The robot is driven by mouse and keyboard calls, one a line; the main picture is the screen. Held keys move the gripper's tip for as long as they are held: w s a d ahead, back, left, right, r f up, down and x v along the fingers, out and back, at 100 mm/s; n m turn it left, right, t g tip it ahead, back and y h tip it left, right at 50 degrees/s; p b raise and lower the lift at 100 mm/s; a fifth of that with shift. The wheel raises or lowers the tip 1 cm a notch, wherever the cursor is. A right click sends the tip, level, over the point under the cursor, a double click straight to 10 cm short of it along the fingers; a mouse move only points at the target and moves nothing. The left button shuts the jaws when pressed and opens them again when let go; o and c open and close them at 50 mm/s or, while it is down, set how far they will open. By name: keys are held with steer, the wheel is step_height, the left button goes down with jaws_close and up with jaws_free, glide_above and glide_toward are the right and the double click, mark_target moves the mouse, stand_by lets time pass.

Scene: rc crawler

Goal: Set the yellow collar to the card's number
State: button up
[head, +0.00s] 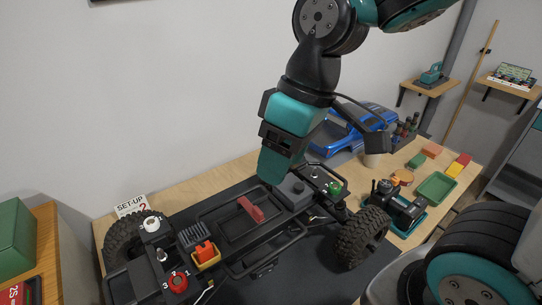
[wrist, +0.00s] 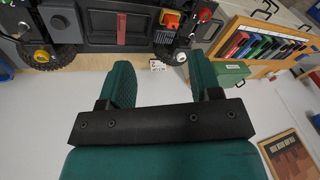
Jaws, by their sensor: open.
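The card (head: 131,205) stands at the table's back left and reads SET-UP with what looks like a red 2. It also shows small between my fingers in the wrist view (wrist: 157,66). A round yellow part (wrist: 41,56) is at the centre of a wheel at the wrist view's left; I cannot tell if it is the collar. No yellow collar shows clearly in the head view, where my arm hides part of the chassis. My gripper (wrist: 159,61) is open and empty, above the far side of the crawler chassis (head: 225,222).
A red knob (head: 177,282) with numbers around it and an orange part in a yellow holder (head: 207,260) sit on the chassis. A blue body shell (head: 350,130), a green tray (head: 437,187) and a teal-and-black device (head: 395,208) lie to the right.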

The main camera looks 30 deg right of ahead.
steer(key=w+d+f+h+p, duration=0.1)
steer(key=w+d+f+h, duration=0.1)
steer(key=w+d, duration=0.8)
steer(key=w+d+f+h+p, duration=0.1)
steer(key=w+d+f, duration=0.1)
steer(key=w+d, duration=0.8)
steer(key=w+a+f+p, duration=0.1)
steer(key=f, duration=0.4)
steer(key=w+a+f+p, duration=0.1)
steer(key=f, duration=0.5)
steer(key=w+a+f+p, duration=0.1)
steer(key=f, duration=0.4)
steer(key=shift+a+f, duration=0.15)
steer(key=shift+f, duration=0.15)
steer(key=c, duration=0.9)
